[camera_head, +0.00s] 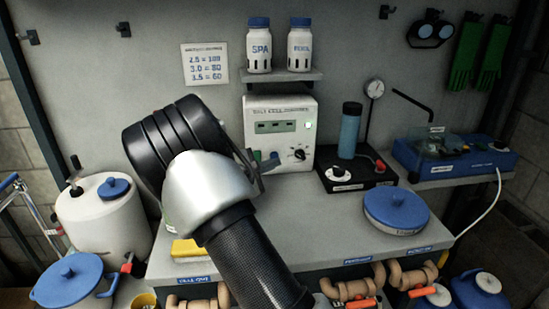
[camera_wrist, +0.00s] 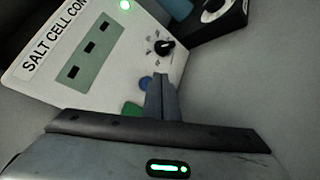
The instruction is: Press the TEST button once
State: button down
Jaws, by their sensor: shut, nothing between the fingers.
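The white salt cell control box (camera_head: 307,104) stands at the back of the bench, with a display, a lit green lamp (camera_head: 308,125) and a black knob (camera_head: 299,155). In the wrist view the box (camera_wrist: 30,78) is tilted and shows a blue button (camera_wrist: 145,83) and a green button (camera_wrist: 131,109) low on its face. No TEST label is readable. My gripper (camera_wrist: 161,80) is shut and empty, its fingertips close beside the blue button in the picture. Contact cannot be told. In the head view my wrist and arm hide part of the box's lower left.
A black base with a blue bottle (camera_head: 349,130) stands right of the box. A round blue-lidded tub (camera_head: 396,209) sits on the right of the bench. A shelf (camera_head: 275,77) with two white bottles hangs above. The bench's middle right is clear.

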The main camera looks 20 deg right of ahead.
jog(key=shift+w, duration=0.15)
dwell(0.3)
jog(key=shift+w+d, duration=0.1)
jog(key=shift+w, duration=0.15)
jog(key=shift+w+d+b, duration=0.1)
jog(key=shift+w+b, duration=0.25)
jog(key=shift+w, duration=0.15)
dwell(0.6)
jog(key=shift+s, duration=0.1)
jog(key=shift+s+a+b, duration=0.2)
jog(key=shift+s+b, duration=0.2)
jog(key=shift+s, duration=0.4)
jog(key=shift+s+a+b, duration=0.25)
jog(key=shift+s+b, duration=0.2)
jog(key=shift+s, duration=0.8)
jog(key=shift+s+a+b, duration=0.25)
jog(key=shift+s+b, duration=0.2)
jog(key=shift+s, duration=0.75)
